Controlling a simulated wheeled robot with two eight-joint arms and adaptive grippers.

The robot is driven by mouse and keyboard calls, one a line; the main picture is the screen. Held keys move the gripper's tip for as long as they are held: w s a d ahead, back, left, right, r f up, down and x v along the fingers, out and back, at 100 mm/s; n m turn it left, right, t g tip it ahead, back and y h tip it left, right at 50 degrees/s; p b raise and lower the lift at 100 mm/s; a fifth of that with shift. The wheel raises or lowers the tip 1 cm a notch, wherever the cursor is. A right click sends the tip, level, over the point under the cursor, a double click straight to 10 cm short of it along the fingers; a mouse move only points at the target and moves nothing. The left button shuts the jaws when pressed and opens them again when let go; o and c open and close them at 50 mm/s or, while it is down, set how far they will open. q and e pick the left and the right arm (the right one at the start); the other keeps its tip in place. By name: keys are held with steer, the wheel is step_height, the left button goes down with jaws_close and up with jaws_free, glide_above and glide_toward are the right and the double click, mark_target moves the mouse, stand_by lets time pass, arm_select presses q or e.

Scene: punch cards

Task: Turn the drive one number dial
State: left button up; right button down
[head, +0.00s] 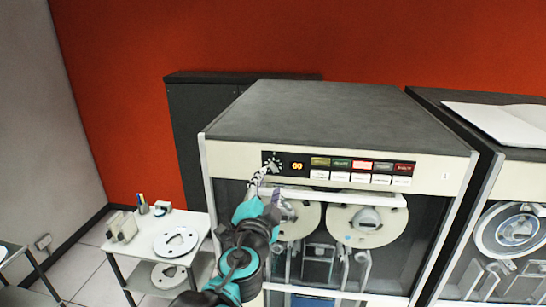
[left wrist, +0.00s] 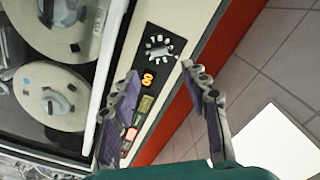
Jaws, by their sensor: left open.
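The number dial (head: 272,161) is a small round dial with pale marks around it, at the left end of the black control panel on the near tape drive (head: 428,174). An orange lit number display (head: 297,166) sits just right of it. In the left wrist view the dial (left wrist: 158,46) shows uncovered beyond the fingertips, with the display (left wrist: 147,79) beside it. My left gripper (head: 273,181) is just below the dial in the head view. Its fingers are apart and empty, and in the left wrist view the gripper (left wrist: 160,71) spans the panel. My right gripper is not in view.
Rows of coloured and white buttons (head: 361,172) lie right of the display. Tape reels (head: 366,226) sit below the panel. A white cart (head: 195,222) with reels stands at left. A second drive (head: 518,176) stands at right.

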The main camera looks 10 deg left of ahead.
mark_target(274, 168)
arm_select(q)
steer(key=w+p, duration=0.1)
steer(key=w, duration=0.6)
steer(key=shift+w+f, duration=0.1)
steer(key=shift+w, duration=0.2)
jaws_close()
